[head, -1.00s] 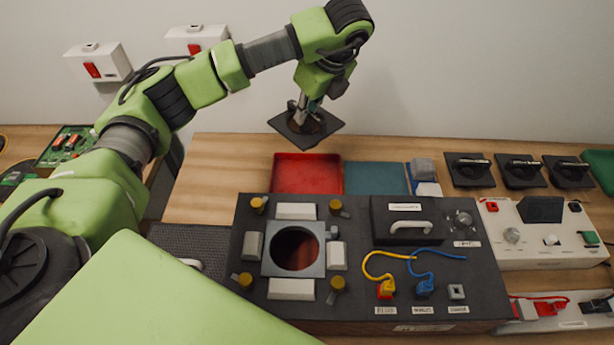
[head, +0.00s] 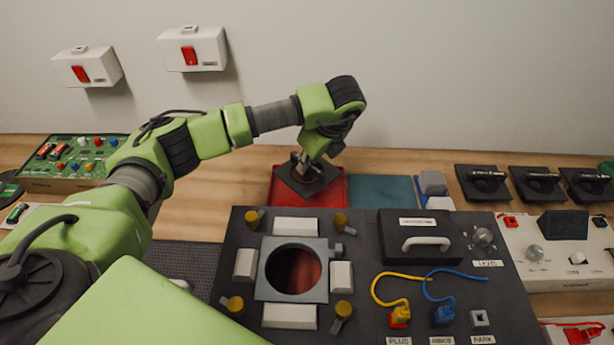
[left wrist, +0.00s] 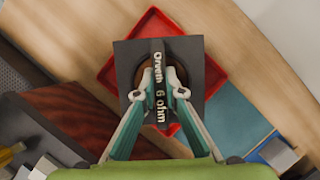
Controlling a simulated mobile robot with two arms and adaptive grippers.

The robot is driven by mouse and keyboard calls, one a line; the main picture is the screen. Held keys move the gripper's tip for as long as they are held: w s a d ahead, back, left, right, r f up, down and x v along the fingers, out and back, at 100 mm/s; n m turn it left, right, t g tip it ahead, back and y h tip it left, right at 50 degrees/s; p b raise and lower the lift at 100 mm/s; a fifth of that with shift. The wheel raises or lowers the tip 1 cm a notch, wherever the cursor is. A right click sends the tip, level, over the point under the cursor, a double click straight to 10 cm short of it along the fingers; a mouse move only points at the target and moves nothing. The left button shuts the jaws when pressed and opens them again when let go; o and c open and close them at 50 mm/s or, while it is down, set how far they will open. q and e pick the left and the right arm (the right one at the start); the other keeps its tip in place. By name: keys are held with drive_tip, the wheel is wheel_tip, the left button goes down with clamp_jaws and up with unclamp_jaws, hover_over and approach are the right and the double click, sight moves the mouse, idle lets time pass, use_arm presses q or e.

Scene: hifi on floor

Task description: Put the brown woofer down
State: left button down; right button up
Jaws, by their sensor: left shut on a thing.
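My left gripper (head: 309,163) is shut on the woofer (head: 291,178), a dark square plate with a brown round middle. It hangs over the red tray (head: 335,196), very low; I cannot tell whether it touches the tray. In the left wrist view the woofer (left wrist: 193,60) lies turned relative to the tray (left wrist: 150,22), and both fingers (left wrist: 158,95) close on its dark middle bar, lettered "Orveth 6 ohm". The plate hides much of the tray. My right gripper is not in view.
A black test box with a round opening (head: 293,271) stands in front of the tray. A teal mat (head: 383,192) and grey blocks (head: 433,183) lie to its right. Several black plates with handles (head: 485,182) sit further right. A green circuit board (head: 75,155) is at left.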

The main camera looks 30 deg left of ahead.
sight(308, 174)
use_arm(q)
drive_tip(key=shift+w+f+p, duration=0.1)
drive_tip(key=shift+f+p, duration=0.3)
drive_tip(key=shift+f, duration=1.8)
drive_tip(key=c, duration=2.1)
unclamp_jaws()
drive_tip(key=shift+f, duration=0.1)
drive_tip(key=b+v, duration=0.2)
drive_tip(key=v, duration=0.9)
drive_tip(key=shift+d, duration=0.15)
drive_tip(key=shift+s+d+r, duration=0.15)
drive_tip(key=shift+s+r, duration=0.1)
drive_tip(key=shift+r, duration=0.25)
drive_tip(key=shift+r, duration=0.1)
